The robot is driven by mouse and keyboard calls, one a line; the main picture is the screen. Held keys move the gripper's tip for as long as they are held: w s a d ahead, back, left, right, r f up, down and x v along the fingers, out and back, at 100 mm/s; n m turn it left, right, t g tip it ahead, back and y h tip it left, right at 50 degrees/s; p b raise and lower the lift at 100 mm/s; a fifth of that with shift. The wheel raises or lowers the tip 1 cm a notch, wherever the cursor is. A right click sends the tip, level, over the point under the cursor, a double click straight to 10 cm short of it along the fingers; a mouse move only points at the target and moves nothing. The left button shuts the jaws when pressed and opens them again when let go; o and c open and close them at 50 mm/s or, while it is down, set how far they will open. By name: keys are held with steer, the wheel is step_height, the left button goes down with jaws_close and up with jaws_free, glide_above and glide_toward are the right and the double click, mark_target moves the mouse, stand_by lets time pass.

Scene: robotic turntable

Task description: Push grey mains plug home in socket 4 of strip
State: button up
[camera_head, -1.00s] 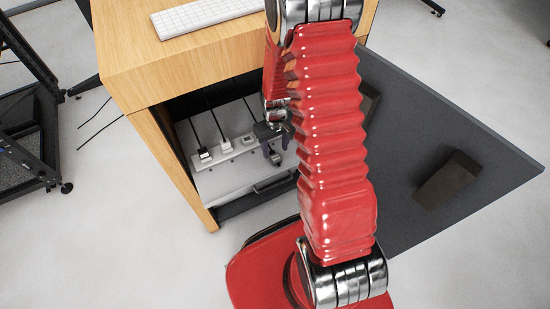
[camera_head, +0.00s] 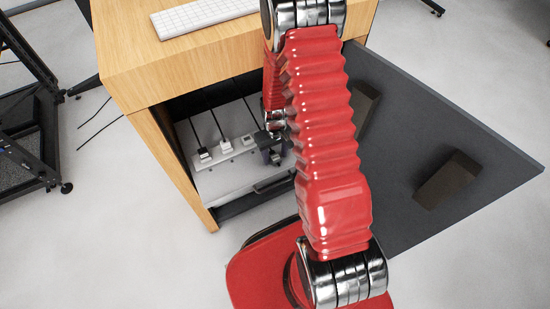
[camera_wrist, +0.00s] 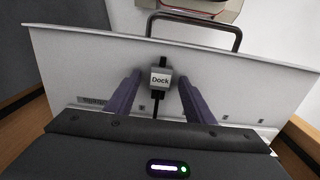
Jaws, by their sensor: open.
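The grey mains plug (camera_wrist: 160,79), labelled "Dock", has a black cable and stands over the pale tray in the wrist view. My gripper (camera_wrist: 159,77) is open, with one dark purple finger on each side of the plug and visible gaps between. In the head view my gripper (camera_head: 273,154) is at the right end of the strip and mostly covers the plug. Socket 4 cannot be made out.
The wooden cabinet (camera_head: 160,115) stands around the opening, with a keyboard (camera_head: 205,14) on top. The pale tray (camera_wrist: 250,85) has a dark handle (camera_wrist: 195,17) at its front. A dark grey panel (camera_head: 420,150) with a brown block (camera_head: 448,180) is on the right.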

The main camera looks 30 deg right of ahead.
mark_target(275, 157)
steer(key=shift+c, duration=0.5)
steer(key=c, duration=1)
steer(key=shift+r, duration=0.15)
step_height(275, 157, up, 10)
steer(key=shift+f, duration=0.15)
steer(key=shift+s, duration=0.15)
stand_by(0.4)
